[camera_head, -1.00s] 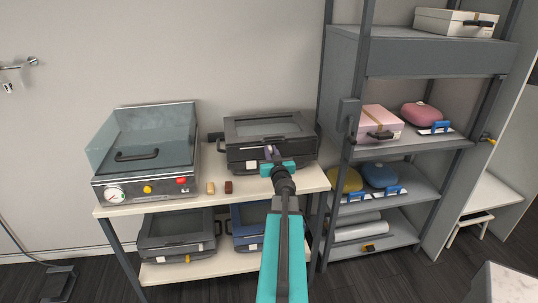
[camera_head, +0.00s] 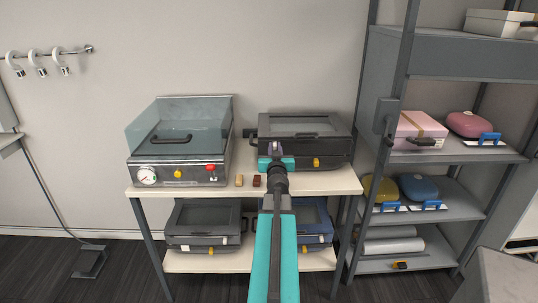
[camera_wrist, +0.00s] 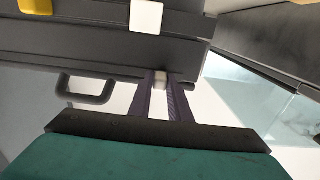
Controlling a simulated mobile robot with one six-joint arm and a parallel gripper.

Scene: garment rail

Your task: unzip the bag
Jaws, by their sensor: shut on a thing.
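A dark, box-shaped bag (camera_head: 330,133) with a grey window in its lid lies on the right of the table top. A yellow tab (camera_head: 316,162) sits on its front. My gripper (camera_head: 275,152) is at the left part of its front and hides some of it. In the wrist view, my two purple fingers are closed on a small pale piece (camera_wrist: 160,77) at the edge of the bag (camera_wrist: 60,42). I cannot tell whether this piece is the zip pull. A white tag (camera_wrist: 147,17) and a yellow tab (camera_wrist: 36,6) also show there.
A machine with a clear cover (camera_head: 180,125) stands left of the bag. Two small blocks, one tan (camera_head: 239,180) and one brown (camera_head: 256,181), lie between. More dark cases (camera_head: 203,225) are on the lower shelf. A grey rack (camera_head: 425,150) stands close on the right.

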